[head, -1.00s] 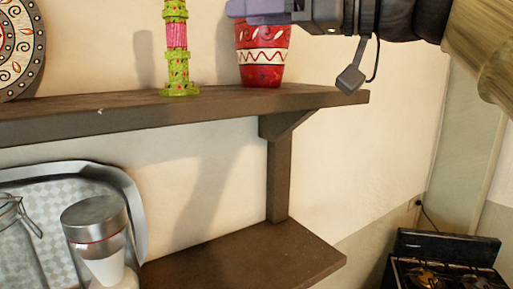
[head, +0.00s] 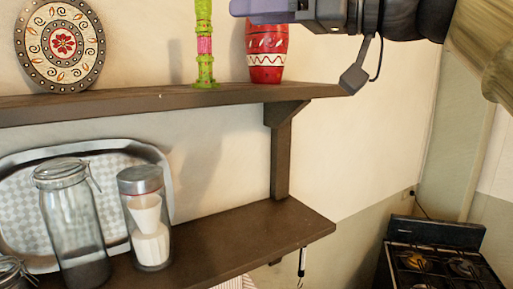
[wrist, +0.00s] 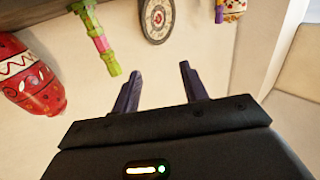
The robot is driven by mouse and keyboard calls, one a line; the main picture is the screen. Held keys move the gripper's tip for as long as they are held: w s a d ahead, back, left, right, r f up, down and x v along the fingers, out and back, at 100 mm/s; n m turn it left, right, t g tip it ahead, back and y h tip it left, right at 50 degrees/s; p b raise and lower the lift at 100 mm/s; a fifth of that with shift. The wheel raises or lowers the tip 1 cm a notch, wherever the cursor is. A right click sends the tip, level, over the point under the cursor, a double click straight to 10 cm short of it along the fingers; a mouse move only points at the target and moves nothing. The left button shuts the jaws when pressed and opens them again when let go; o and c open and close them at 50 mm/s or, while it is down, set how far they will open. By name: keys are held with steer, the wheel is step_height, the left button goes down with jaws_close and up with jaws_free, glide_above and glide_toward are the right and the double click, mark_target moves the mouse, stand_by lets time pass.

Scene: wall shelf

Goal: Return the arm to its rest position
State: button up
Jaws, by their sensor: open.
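My gripper (head: 262,8) is at the top of the head view, in front of the upper part of the red vase (head: 265,68). In the wrist view my gripper (wrist: 160,86) has its two dark fingers apart, with nothing between them. The arm reaches in from the top right, level with the space above the upper shelf (head: 150,101). The vase also shows at the left of the wrist view (wrist: 28,88), apart from the fingers.
A green and pink candlestick (head: 204,45) and a round patterned plate (head: 60,47) are on the upper shelf. The lower shelf (head: 225,238) holds glass jars (head: 72,215) and a tray (head: 22,205). A stove (head: 435,262) is at lower right. The wall right of the shelves is clear.

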steer(key=w+d+f+m+h+b, duration=0.15)
steer(key=w+f+m+h, duration=0.25)
steer(key=f, duration=0.9)
steer(key=w+d+f+m+h+b, duration=0.1)
steer(key=w+d+f+m+h, duration=0.2)
steer(key=f, duration=1)
steer(key=w+f+m+h+b, duration=0.1)
steer(key=w+f+m+h, duration=0.35)
steer(key=f, duration=0.75)
steer(key=s+d+f+g+h, duration=0.1)
steer(key=s+d+f, duration=0.2)
steer(key=f, duration=0.7)
steer(key=s+d+f+m+g+h+b, duration=0.1)
steer(key=s+d+f+h, duration=0.1)
steer(key=s+f, duration=0.4)
steer(key=s+d+f+m+g+h+b, duration=0.1)
steer(key=s+d+f, duration=0.4)
steer(key=f, duration=1)
steer(key=shift+s+f+g+h, duration=0.25)
steer(key=shift+f+g+h, duration=0.1)
steer(key=shift+g+h, duration=0.25)
